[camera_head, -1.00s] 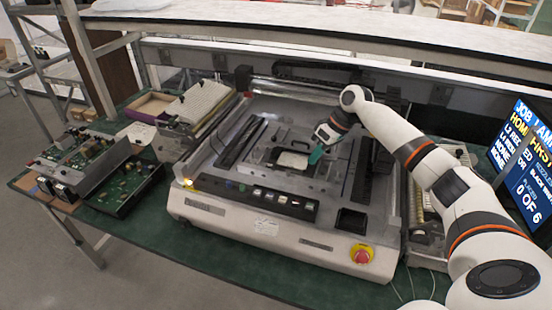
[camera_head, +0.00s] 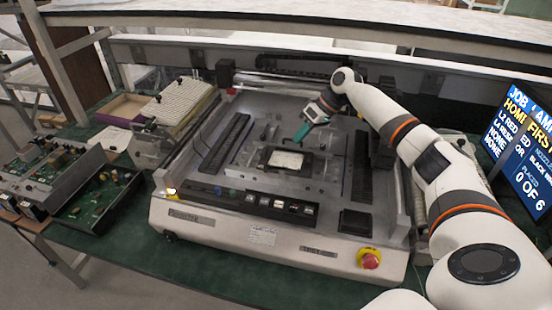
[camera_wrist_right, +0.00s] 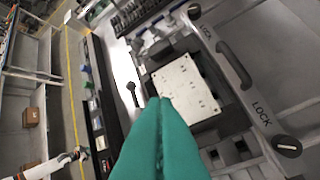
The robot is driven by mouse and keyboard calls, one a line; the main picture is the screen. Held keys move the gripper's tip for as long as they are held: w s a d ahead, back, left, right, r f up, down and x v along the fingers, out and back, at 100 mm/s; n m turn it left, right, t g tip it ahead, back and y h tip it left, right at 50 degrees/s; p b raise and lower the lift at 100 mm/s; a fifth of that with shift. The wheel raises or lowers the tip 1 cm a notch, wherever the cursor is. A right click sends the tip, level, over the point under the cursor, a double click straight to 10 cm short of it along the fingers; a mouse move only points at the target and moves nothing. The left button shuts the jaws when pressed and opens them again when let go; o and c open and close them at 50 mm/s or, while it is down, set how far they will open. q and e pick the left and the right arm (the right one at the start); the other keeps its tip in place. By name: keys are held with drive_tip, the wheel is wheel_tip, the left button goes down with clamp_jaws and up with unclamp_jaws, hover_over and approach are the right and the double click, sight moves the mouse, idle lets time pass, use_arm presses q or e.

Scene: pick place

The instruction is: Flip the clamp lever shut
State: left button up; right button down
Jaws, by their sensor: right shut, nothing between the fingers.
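In the right wrist view a black ball-ended lever (camera_wrist_right: 131,88) stands beside the pale board (camera_wrist_right: 186,88); it looks like the clamp lever, though I cannot tell its position surely. In the head view the board (camera_head: 287,160) lies in a dark frame on the machine bed, and the lever is too small to make out. My right gripper (camera_head: 301,135) has teal fingers, shut and empty, behind and slightly right of the board. In the wrist view the fingers (camera_wrist_right: 159,101) overlap the board's near edge. My left gripper is out of view.
A bar handle (camera_wrist_right: 235,65) on a plate marked LOCK, with two knobs, is right of the board in the wrist view. A red stop button (camera_head: 369,259) is at the machine's front right. Green circuit boards (camera_head: 95,200) and a monitor (camera_head: 520,150) flank the machine.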

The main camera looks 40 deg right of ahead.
sight(276, 173)
drive_tip(key=p+x, duration=0.2)
drive_tip(key=x, duration=0.5)
drive_tip(key=shift+a+f, duration=0.1)
drive_tip(key=shift+a, duration=0.05)
drive_tip(key=shift+a+f+p, duration=0.15)
drive_tip(key=shift+a+p, duration=0.8)
drive_tip(key=shift+a, duration=0.25)
drive_tip(key=shift+s+a+f, duration=0.15)
drive_tip(key=shift+s+a, duration=0.05)
drive_tip(key=shift+a, duration=0.45)
drive_tip(key=shift+a+f, duration=0.1)
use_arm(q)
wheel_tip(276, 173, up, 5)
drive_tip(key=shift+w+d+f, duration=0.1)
use_arm(e)
drive_tip(key=shift+f, duration=0.1)
